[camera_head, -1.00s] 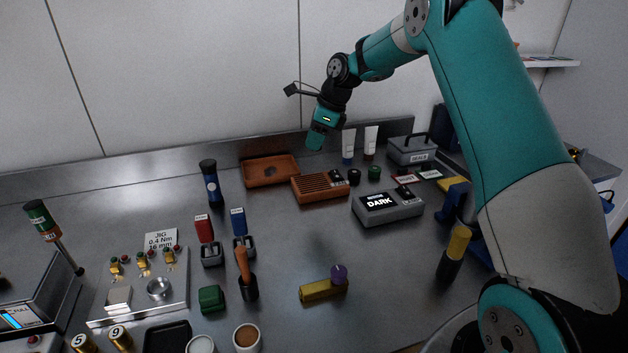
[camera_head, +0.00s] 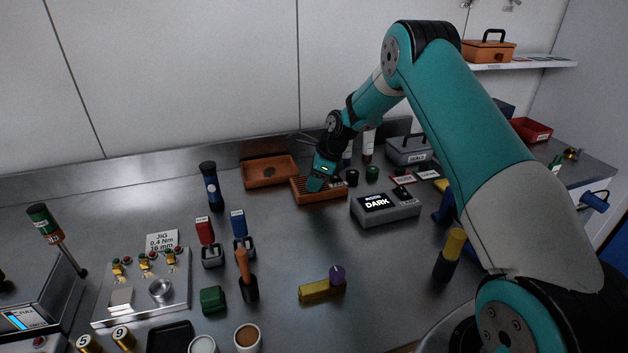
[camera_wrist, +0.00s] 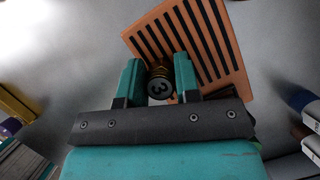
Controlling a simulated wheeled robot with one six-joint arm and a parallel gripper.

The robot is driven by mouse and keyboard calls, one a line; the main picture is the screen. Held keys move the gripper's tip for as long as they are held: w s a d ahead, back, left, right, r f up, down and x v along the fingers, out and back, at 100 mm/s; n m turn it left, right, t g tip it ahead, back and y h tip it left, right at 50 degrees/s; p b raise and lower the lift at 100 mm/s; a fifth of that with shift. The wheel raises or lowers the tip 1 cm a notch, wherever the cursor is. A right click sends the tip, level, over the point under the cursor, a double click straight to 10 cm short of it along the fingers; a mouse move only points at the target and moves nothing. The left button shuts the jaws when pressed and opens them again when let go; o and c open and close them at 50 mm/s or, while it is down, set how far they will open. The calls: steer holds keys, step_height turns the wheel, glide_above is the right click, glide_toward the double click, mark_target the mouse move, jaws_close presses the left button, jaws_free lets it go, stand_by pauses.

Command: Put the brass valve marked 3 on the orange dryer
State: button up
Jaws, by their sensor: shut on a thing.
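The orange dryer (camera_head: 335,196) is a slatted block at the back middle of the bench, in front of an orange tray. It also shows in the wrist view (camera_wrist: 236,62), at the top, with dark slots. My gripper (camera_head: 316,186) points down at the dryer's left part in the head view. The valve is seen against the dryer's near left edge. Whether it touches the dryer cannot be told. The head view hides the valve.
An orange tray (camera_head: 270,172) lies behind the dryer to the left. A grey box reading DARK (camera_head: 386,208) stands right of it. Small dark and green caps (camera_head: 372,173) sit close by. Brass cylinders marked 5 and 9 (camera_head: 123,338) stand at the front left.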

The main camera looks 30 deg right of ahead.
steer(key=shift+f, duration=0.1)
steer(key=o, duration=1)
steer(key=shift+c, duration=0.2)
steer(key=b+v, duration=0.2)
steer(key=v, duration=0.9)
steer(key=s+a+r+n, duration=0.5)
steer(key=a+r+n, duration=0.1)
steer(key=a, duration=0.2)
steer(key=s+a+r+n+g, duration=0.1)
steer(key=s+a+r+n, duration=0.2)
steer(key=s+a+n, duration=0.6)
steer(key=s+a+r+n+g, duration=0.1)
steer(key=s+a+r+n, duration=0.2)
steer(key=s+a+n, duration=0.55)
steer(key=s+f+n, duration=0.1)
steer(key=s+n, duration=0.7)
steer(key=s, duration=0.6)
steer(key=shift+s+d+f+y, duration=0.25)
steer(key=shift+s+d+y, duration=0.05)
steer(key=shift+s+d, duration=0.15)
